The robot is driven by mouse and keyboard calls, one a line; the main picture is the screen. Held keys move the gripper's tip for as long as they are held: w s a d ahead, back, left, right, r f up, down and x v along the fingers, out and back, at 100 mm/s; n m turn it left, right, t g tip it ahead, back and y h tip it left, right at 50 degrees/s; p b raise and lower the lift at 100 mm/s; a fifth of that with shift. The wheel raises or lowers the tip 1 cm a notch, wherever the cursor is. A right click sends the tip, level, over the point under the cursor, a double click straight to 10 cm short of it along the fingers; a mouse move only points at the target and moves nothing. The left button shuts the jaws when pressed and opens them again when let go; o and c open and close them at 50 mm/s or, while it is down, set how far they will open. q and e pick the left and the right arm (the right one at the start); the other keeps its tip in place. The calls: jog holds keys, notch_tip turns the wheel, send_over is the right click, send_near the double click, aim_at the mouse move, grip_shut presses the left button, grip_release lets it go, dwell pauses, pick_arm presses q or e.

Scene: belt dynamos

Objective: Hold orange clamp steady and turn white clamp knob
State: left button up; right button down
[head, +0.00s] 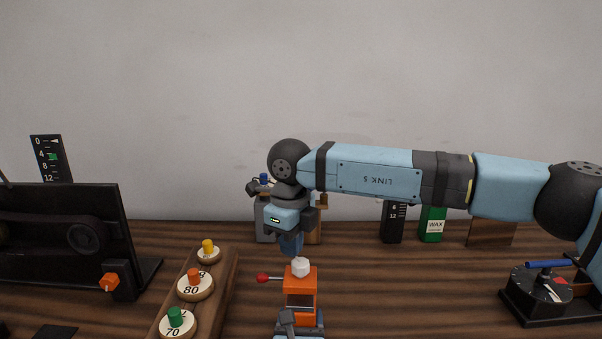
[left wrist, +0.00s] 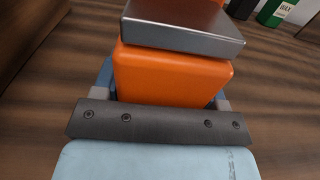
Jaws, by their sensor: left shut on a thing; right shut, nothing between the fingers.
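The orange clamp (head: 302,282) stands upright on the wooden table at the bottom centre of the head view, with a white knob (head: 300,266) on top. A red-tipped lever (head: 264,278) sticks out to its left. My left gripper (head: 300,322) is shut on the clamp's lower part. In the left wrist view the clamp's orange body (left wrist: 170,75) sits between the fingers, under a grey metal block (left wrist: 185,30). My right gripper (head: 291,243) points down just above the white knob, its fingers shut and empty. A small gap seems to show between fingertips and knob.
A wooden rack (head: 222,290) with yellow, orange and green pegged discs stands left of the clamp. A black belt machine (head: 70,235) is at far left. A green WAX box (head: 433,226) stands behind. A black dial device (head: 545,292) is at right. Table between clamp and dial is clear.

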jog(key=shift+s+f, duration=0.25)
jog(key=shift+f, duration=0.5)
jog(key=shift+s+a, duration=0.2)
jog(key=shift+s, duration=0.05)
jog(key=shift+s+a, duration=0.3)
jog(key=shift+s, duration=0.25)
jog(key=shift+s+a, duration=0.3)
jog(key=shift+s, duration=0.25)
jog(key=shift+a+r, duration=0.1)
jog(key=shift+a, duration=0.05)
notch_tip(320, 180, up, 6)
jog(key=shift+w+r, duration=0.15)
jog(key=shift+w, duration=0.3)
